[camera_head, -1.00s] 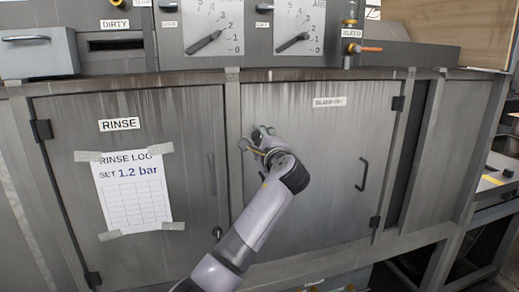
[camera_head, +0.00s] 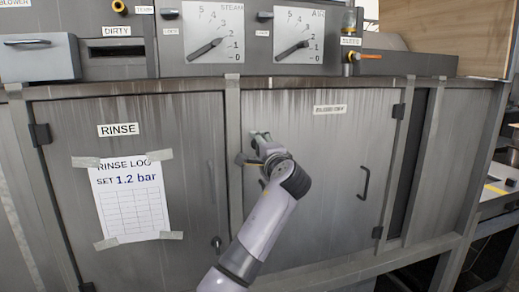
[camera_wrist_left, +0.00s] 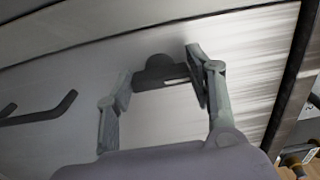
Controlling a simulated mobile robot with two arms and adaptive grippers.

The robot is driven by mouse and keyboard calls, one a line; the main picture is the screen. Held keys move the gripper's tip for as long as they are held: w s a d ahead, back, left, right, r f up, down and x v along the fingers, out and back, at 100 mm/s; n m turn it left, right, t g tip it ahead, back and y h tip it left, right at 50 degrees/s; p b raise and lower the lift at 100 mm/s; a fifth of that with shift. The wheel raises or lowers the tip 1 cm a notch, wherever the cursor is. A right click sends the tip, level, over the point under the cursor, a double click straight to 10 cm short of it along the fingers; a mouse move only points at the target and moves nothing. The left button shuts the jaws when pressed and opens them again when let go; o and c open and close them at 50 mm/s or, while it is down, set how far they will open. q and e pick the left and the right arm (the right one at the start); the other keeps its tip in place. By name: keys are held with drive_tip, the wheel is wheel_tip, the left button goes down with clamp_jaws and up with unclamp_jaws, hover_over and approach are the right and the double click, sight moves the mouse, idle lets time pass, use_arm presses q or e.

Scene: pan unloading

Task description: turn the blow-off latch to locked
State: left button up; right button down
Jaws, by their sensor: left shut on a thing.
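The blow-off door (camera_head: 330,205) is the right grey cabinet door, with a blurred label near its top. My left gripper (camera_head: 258,143) is at the upper left of this door. In the left wrist view, my left gripper (camera_wrist_left: 162,80) has a finger on each side of a dark latch (camera_wrist_left: 158,74) and is shut on it. The latch stands out from the pale door face. In the head view the wrist and fingers mostly hide the latch, so its angle cannot be read there. My right gripper is not in view.
A dark door handle (camera_head: 364,183) is to the right of my gripper. The rinse door (camera_head: 60,215) at left bears a taped log sheet (camera_head: 130,203) and a small latch (camera_head: 216,243). Gauges (camera_head: 205,40) and a bleed valve (camera_head: 352,55) are above the cabinet's top edge.

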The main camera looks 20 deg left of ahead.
use_arm(q)
drive_tip(key=o, duration=1.2)
drive_tip(key=shift+c, duration=0.2)
drive_tip(key=v, duration=1.2)
